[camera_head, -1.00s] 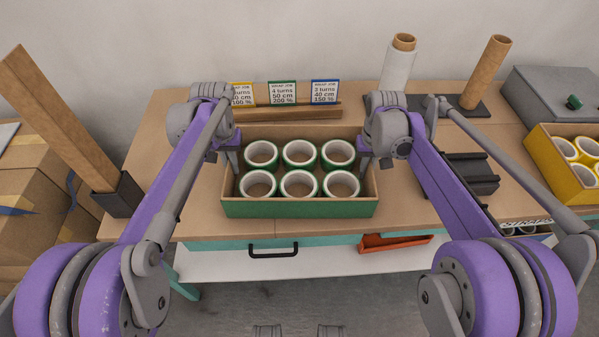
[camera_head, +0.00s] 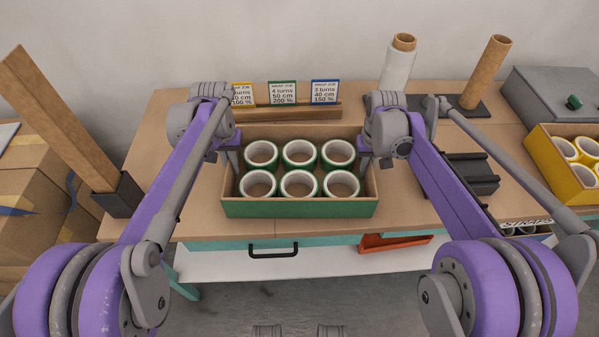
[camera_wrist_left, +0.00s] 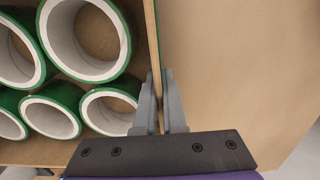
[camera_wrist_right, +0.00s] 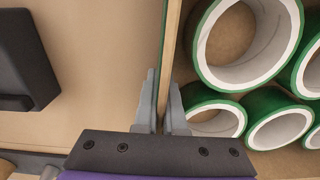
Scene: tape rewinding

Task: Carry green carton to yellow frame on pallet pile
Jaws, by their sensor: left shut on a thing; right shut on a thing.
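The green carton (camera_head: 300,208) stands on the wooden table in the middle of the head view. It has a green front and holds several green-and-white tape rolls (camera_head: 299,184) in two rows. My left gripper (camera_head: 229,160) is shut on the carton's left wall, one finger inside and one outside, as the left wrist view (camera_wrist_left: 158,95) also shows. My right gripper (camera_head: 367,160) is shut on the right wall in the same way, and the right wrist view (camera_wrist_right: 166,98) shows the wall between its fingers. I see no yellow frame on a pallet pile.
Three job cards (camera_head: 283,94) stand on a wooden holder behind the carton. A black device (camera_head: 470,173), upright rolls (camera_head: 397,66) and a yellow box (camera_head: 560,168) of rolls are to the right. A tall post (camera_head: 62,120) and cardboard boxes (camera_head: 30,215) are at the left.

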